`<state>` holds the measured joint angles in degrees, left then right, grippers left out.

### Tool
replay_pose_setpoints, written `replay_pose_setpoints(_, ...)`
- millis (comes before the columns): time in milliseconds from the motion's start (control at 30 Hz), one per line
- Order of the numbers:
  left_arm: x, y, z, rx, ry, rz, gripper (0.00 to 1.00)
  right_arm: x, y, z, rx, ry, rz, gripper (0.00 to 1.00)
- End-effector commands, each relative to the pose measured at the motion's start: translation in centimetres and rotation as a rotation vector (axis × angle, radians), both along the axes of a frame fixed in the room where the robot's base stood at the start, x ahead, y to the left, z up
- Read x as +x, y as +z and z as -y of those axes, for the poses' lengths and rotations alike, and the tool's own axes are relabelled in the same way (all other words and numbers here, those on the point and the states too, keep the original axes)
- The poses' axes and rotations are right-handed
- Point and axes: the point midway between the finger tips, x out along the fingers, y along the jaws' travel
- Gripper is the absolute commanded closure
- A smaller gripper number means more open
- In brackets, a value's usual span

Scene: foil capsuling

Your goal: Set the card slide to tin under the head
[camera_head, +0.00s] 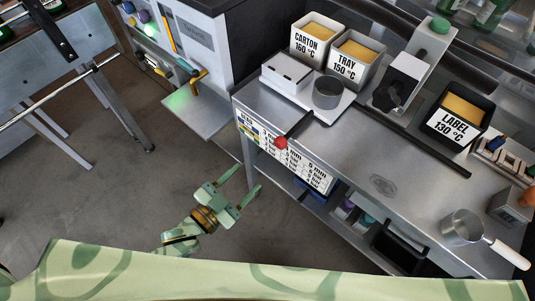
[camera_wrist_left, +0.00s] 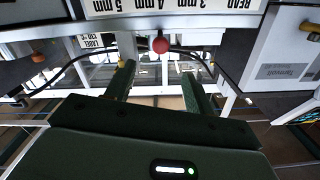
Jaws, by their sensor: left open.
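A white card (camera_head: 290,157) with rows of bead sizes and bar values is on the front edge of the metal bench; it also shows at the top of the left wrist view (camera_wrist_left: 170,8). A red ball knob (camera_head: 281,142) on a dark lever sits in front of the card. In the left wrist view the knob (camera_wrist_left: 160,45) lies ahead of the gap between my fingers. My left gripper (camera_head: 244,181) is open and empty, below and left of the knob, apart from it. I cannot make out a slide marked tin. My right gripper is not in view.
Pots labelled carton (camera_head: 316,43), tray (camera_head: 354,60) and label (camera_head: 458,112) stand on the bench (camera_head: 360,160). A saucepan (camera_head: 462,228) is at the right. A green-lit shelf (camera_head: 198,108) juts out at the left. The floor around my left gripper is clear.

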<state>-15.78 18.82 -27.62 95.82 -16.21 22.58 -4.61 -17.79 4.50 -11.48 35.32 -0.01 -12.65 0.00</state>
Motion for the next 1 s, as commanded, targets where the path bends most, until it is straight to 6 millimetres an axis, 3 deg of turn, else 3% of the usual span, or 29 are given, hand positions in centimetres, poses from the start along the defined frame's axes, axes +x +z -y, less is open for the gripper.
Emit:
replay_pose_setpoints(233,2.0,0.6,1.5,-0.023,-0.005,0.026,0.47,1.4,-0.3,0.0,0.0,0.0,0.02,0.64)
replay_pose_setpoints(700,11.0,0.4,8.1,-0.021,-0.005,0.022,0.47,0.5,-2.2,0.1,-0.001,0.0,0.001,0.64)
replay_pose_setpoints(1000,13.2,0.5,9.6,-0.02,-0.004,0.02,0.47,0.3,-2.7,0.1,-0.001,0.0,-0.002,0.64)
